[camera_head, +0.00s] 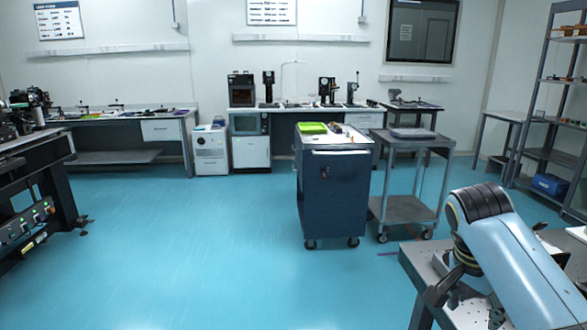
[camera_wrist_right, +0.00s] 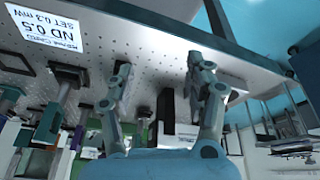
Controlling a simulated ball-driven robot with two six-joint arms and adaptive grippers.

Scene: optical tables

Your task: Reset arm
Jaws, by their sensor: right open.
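My right arm reaches in from the lower right in the head view, over a perforated metal table (camera_head: 424,262). Its dark right gripper (camera_head: 440,288) points down toward the tabletop, partly covered by the arm. In the right wrist view the two fingers of my right gripper (camera_wrist_right: 160,72) stand wide apart, with nothing held between them. The perforated tabletop (camera_wrist_right: 150,48) lies behind the fingers there. A dark and white object (camera_wrist_right: 166,108) shows between the fingers, further off; I cannot tell what it is. My left gripper is not in view.
A white card (camera_wrist_right: 40,42) reading "ND 0.5" and several optical mounts are left of the fingers. In the head view, a dark blue cabinet (camera_head: 335,195) and a grey cart (camera_head: 405,208) stand in the middle. Open blue floor (camera_head: 190,250) lies left of them.

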